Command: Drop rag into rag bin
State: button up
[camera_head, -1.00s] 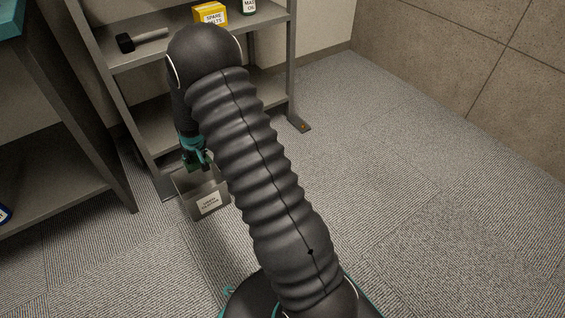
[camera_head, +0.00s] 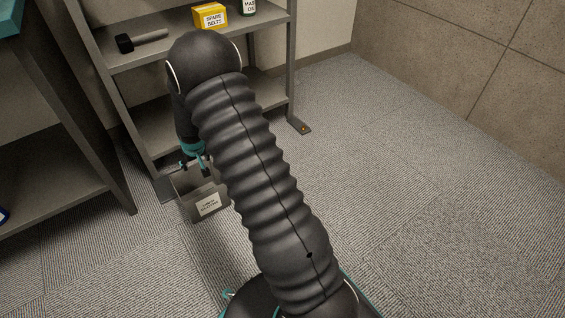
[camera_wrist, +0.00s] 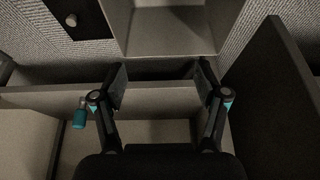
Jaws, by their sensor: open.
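The rag bin (camera_head: 207,206), a small open grey box with a white label, stands on the carpet at the foot of the shelf unit. The label is too small to read. My gripper (camera_head: 195,165) points down above the bin's back part. In the wrist view its two fingers are spread apart with nothing between them (camera_wrist: 162,75). An open grey box, seemingly the bin (camera_wrist: 170,30), shows at the top of that view, beyond the fingertips. I cannot make out a rag in either current view; part of the bin's inside is hidden.
The grey shelf unit (camera_head: 147,58) stands close behind the bin. It holds a black-headed mallet (camera_head: 143,40), a yellow box of spare belts (camera_head: 210,16) and a bottle (camera_head: 249,7). A dark bench stands left. Carpet (camera_head: 420,190) to the right is clear.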

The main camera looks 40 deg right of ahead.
jog(key=v, duration=1.2)
